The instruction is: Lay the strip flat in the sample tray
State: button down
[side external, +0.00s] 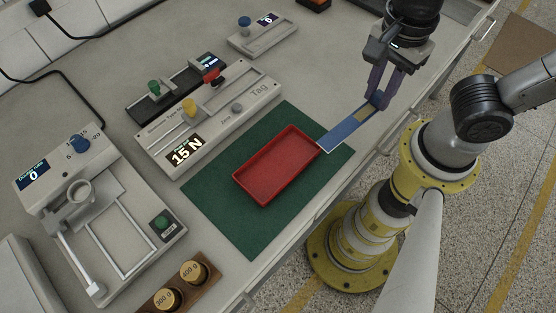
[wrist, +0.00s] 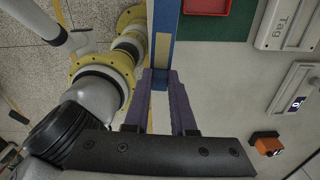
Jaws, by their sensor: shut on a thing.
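The strip (side external: 346,131) is long and thin, blue with a tan patch near its held end. My gripper (side external: 376,100) is shut on that end, and the strip sticks out toward the tray. The strip also shows in the wrist view (wrist: 162,22), between the purple fingers (wrist: 160,88). The red sample tray (side external: 277,166) lies on a green mat and looks empty. The strip's free end is at the tray's right corner in the side view; I cannot tell whether it touches. A corner of the tray (wrist: 207,5) shows at the top of the wrist view.
The green mat (side external: 230,218) surrounds the tray. A grey device reading 15 N (side external: 215,117) stands behind it. A device with a wire frame (side external: 105,215) is at the left, and a wooden block with weights (side external: 180,287) at the front. The bench's front edge (side external: 330,205) is close to the mat.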

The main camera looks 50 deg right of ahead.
jog(key=s+n, duration=0.1)
jog(key=s, duration=0.1)
send_over(297, 147)
jog(key=f, duration=0.8)
jog(key=shift+s+d+f, duration=0.25)
jog(key=shift+s+f, duration=0.05)
jog(key=shift+f, duration=0.05)
jog(key=shift+w+a+f, duration=0.1)
jog(key=shift+w+f, duration=0.05)
jog(key=shift+f, duration=0.1)
jog(key=shift+w+a+f, duration=0.1)
jog(key=shift+f, duration=0.8)
jog(key=shift+w+a+f, duration=0.1)
jog(key=shift+f, duration=0.75)
jog(key=shift+f, duration=0.1)
jog(key=c, duration=0.7)
grip_release()
jog(key=shift+c, duration=0.2)
